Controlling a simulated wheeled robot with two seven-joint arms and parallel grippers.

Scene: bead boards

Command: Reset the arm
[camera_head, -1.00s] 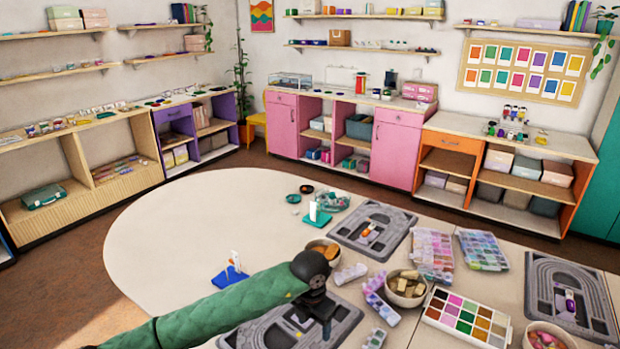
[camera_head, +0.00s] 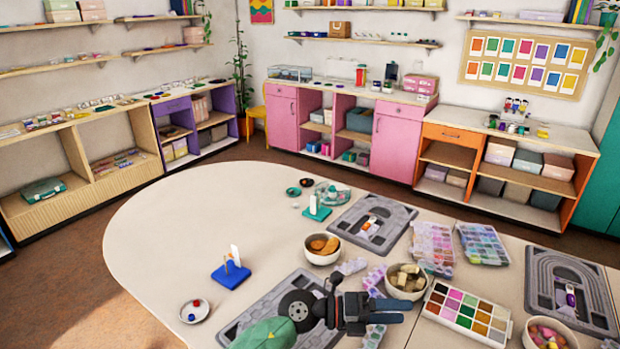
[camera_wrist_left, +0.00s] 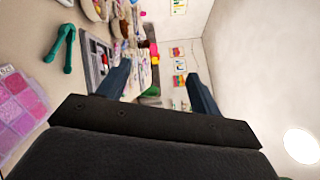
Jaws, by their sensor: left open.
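My left gripper (camera_head: 392,311) is raised over the near part of the table, in front of the near grey bead board (camera_head: 262,305), and points to the right. In the left wrist view its two dark fingers (camera_wrist_left: 165,90) are spread apart with nothing between them. The green sleeve (camera_head: 266,334) of my left arm comes in at the bottom edge of the head view. The arm and gripper hide part of the near board. My right gripper is in neither view.
On the table (camera_head: 170,230) stand a blue stand (camera_head: 231,275), a small white dish (camera_head: 194,311), bowls (camera_head: 322,249), bead boxes (camera_head: 482,243), a paint-like tray (camera_head: 465,314) and more grey boards (camera_head: 571,290). The left of the table is mostly clear.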

